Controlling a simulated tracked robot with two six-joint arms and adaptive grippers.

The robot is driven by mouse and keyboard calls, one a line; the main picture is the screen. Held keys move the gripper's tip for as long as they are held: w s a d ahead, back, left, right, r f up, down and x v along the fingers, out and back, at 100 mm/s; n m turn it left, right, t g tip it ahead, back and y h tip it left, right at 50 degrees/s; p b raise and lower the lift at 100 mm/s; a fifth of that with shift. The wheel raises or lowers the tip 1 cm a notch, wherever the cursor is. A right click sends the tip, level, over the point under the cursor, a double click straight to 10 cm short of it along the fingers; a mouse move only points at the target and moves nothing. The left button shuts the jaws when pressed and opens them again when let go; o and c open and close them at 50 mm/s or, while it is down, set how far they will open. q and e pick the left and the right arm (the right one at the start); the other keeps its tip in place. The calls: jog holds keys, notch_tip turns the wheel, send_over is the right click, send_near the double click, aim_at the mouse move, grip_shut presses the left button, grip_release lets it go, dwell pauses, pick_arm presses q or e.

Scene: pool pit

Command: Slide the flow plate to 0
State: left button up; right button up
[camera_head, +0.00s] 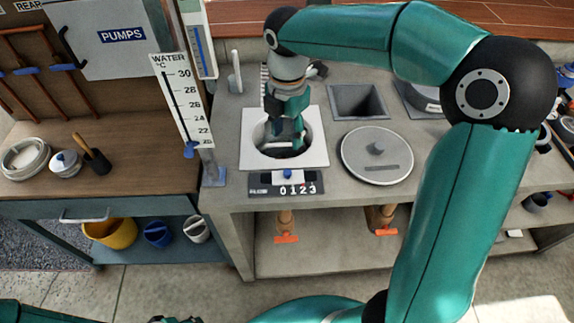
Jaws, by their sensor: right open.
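The flow plate (288,178) is a small pale slider with a blue knob. It sits at the front of the grey counter, above a dark strip marked FLOW 0 1 2 3 (286,190). The knob stands near the 0 and 1; its exact setting is hard to read. My right gripper (287,140) is open and points down over the round hole in a white square frame (255,152), behind the flow plate and apart from it. Its fingertips partly cover the hole. Only a dark tip at the bottom edge may be my left gripper; its jaws cannot be made out.
A round grey lid (377,160) lies right of the frame, with a square recess (357,101) behind it. A water thermometer board (183,100) stands to the left. Valves with orange handles (286,239) hang below the counter. My right arm crosses the right side.

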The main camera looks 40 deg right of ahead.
aim_at(287, 171)
notch_tip(287, 171, down, 14)
jog(key=shift+r, duration=0.2)
jog(key=shift+w, duration=0.1)
grip_shut()
dwell(0.4)
